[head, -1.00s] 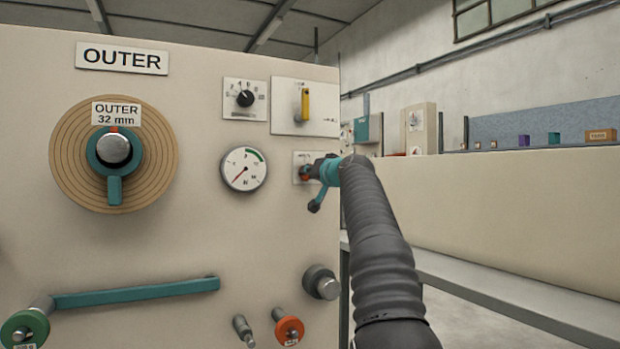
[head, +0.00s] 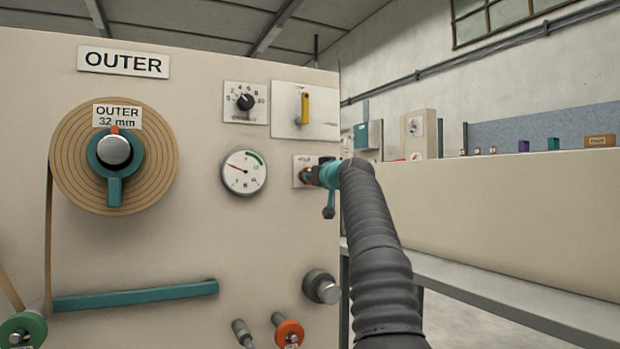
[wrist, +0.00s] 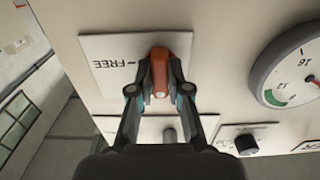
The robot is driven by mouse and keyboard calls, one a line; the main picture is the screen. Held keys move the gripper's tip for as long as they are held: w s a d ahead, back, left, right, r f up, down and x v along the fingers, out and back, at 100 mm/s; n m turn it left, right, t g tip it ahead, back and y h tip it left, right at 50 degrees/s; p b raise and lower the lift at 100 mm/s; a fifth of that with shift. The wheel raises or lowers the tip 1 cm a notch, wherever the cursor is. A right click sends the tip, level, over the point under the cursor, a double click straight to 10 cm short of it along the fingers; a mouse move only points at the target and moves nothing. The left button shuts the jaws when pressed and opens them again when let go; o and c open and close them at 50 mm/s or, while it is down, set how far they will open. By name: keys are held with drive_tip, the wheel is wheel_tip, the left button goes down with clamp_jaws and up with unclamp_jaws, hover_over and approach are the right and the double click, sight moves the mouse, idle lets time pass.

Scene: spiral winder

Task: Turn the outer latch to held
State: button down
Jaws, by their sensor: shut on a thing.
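The outer latch is a small orange handle (wrist: 159,72) on a white plate (wrist: 105,62) in the wrist view. The plate reads FREE with an arrow, upside down, left of the handle. The plate's other side shows no readable label. My gripper (wrist: 159,92) is shut on the orange handle, one finger on each side. In the head view my gripper (head: 322,175) is at the latch plate (head: 299,160) near the panel's right edge, covering most of the latch; only a bit of orange shows. Which position the latch is in, I cannot tell for sure.
A gauge (head: 244,173) is left of the latch. A yellow-handled switch (head: 304,104) and a black dial (head: 245,102) are above. A grey knob (head: 321,287) is below. The outer roll (head: 65,165) is at left.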

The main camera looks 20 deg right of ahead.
drive_tip(key=c, duration=1.1)
unclamp_jaws()
drive_tip(key=shift+s, duration=0.1)
drive_tip(key=shift+s+d, duration=0.2)
drive_tip(key=shift+s, duration=5.7)
